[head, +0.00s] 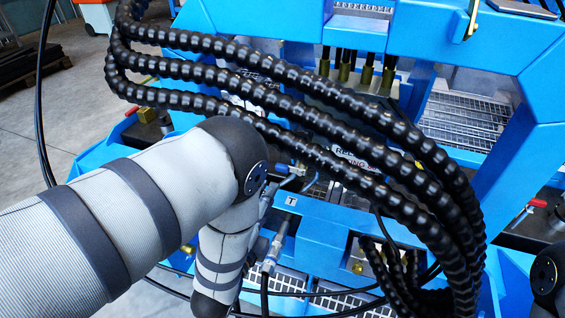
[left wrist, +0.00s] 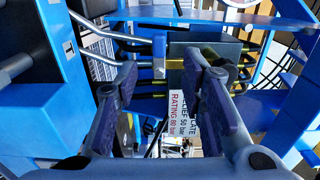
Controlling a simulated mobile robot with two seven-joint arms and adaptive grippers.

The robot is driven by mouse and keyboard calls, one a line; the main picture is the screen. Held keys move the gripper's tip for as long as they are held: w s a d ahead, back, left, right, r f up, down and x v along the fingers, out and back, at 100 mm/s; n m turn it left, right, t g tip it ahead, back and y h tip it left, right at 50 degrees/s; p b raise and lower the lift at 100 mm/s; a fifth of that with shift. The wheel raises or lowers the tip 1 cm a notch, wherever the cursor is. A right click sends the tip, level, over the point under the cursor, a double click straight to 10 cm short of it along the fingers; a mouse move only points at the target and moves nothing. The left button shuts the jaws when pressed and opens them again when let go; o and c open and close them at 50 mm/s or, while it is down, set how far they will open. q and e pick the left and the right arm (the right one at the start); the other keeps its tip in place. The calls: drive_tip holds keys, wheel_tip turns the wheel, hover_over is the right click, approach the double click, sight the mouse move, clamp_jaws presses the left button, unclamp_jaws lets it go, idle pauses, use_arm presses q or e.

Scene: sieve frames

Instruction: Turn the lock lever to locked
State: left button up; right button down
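I cannot make out for certain which part is the lock lever. In the left wrist view my left gripper (left wrist: 163,78) is open, with its two dark fingers well apart and nothing held. A blue block (left wrist: 159,52) on metal pipework shows beyond the gap between the fingertips; I cannot tell whether anything touches it. A dark valve block (left wrist: 192,48) with brass fittings stands beside it, partly behind the right finger. In the head view my grey left arm bends down at the machine and mostly hides the gripper. My right gripper is not in view.
Several thick black ribbed hoses (head: 290,95) loop across the blue machine frame (head: 270,20) in the head view. A red-handled valve (head: 538,203) sits at the right. A white rating label (left wrist: 180,112) hangs below the valve block. Open floor (head: 55,110) lies at the left.

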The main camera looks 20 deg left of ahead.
sight(283, 165)
use_arm(q)
drive_tip(key=w, duration=0.5)
drive_tip(key=w+b, duration=0.1)
drive_tip(key=w, duration=0.4)
drive_tip(key=shift+w+d, duration=0.2)
drive_tip(key=shift+w, duration=0.1)
clamp_jaws()
